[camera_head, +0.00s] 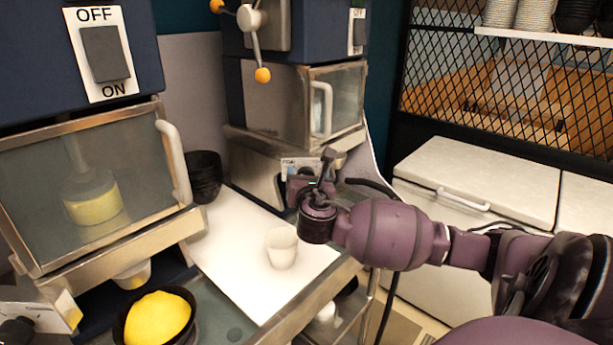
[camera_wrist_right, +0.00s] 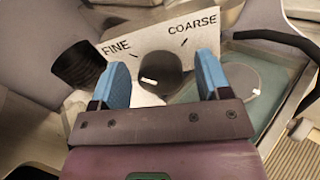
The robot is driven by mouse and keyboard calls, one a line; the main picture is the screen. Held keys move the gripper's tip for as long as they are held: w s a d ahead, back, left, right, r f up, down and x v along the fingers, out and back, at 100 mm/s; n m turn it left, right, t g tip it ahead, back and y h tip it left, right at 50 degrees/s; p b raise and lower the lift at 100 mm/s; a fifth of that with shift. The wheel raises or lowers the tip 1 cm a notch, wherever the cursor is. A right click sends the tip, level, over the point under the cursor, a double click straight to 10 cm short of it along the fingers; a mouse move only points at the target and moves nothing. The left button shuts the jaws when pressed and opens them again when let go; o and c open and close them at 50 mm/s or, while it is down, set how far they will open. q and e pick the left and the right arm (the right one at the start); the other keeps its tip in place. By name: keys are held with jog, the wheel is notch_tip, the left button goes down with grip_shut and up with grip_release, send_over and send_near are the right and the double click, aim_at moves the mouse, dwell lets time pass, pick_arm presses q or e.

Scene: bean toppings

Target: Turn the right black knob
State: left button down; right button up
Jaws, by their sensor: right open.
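The right black knob (camera_wrist_right: 165,73) shows in the right wrist view on a white plate marked FINE and COARSE (camera_wrist_right: 140,48). A small white mark is on its face. My right gripper (camera_wrist_right: 163,62) is open, with one blue finger on each side of the knob. I cannot tell whether the fingers touch it. In the head view my right gripper (camera_head: 310,182) is at the front of the right machine (camera_head: 265,100), and the arm hides most of the knob's area. Another black knob (camera_head: 16,331) shows at the lower left. My left gripper is not in view.
A white cup (camera_head: 281,247) stands on the white surface in front of the right machine. A black bowl with yellow contents (camera_head: 157,318) sits below the left machine (camera_head: 98,180). Dark stacked bowls (camera_head: 204,176) stand between the machines. A white chest (camera_head: 475,180) is behind my right arm.

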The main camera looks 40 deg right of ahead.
jog(key=c, duration=0.9)
jog(key=shift+f+m, duration=0.1)
jog(key=shift+m, duration=0.2)
jog(key=m, duration=0.3)
jog(key=shift+m, duration=0.3)
jog(key=m+b, duration=0.1)
jog(key=m, duration=0.3)
jog(key=shift+f+m+h, duration=0.1)
jog(key=shift+m+h, duration=0.2)
jog(key=m, duration=0.4)
jog(key=shift+m+b, duration=0.3)
jog(key=shift+m, duration=0.1)
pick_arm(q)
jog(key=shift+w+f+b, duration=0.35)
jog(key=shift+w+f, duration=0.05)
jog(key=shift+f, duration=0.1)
pick_arm(e)
jog(key=m, duration=0.4)
jog(key=shift+d+f+m+h, duration=0.1)
jog(key=shift+m+h, duration=0.2)
jog(key=shift+m, duration=0.1)
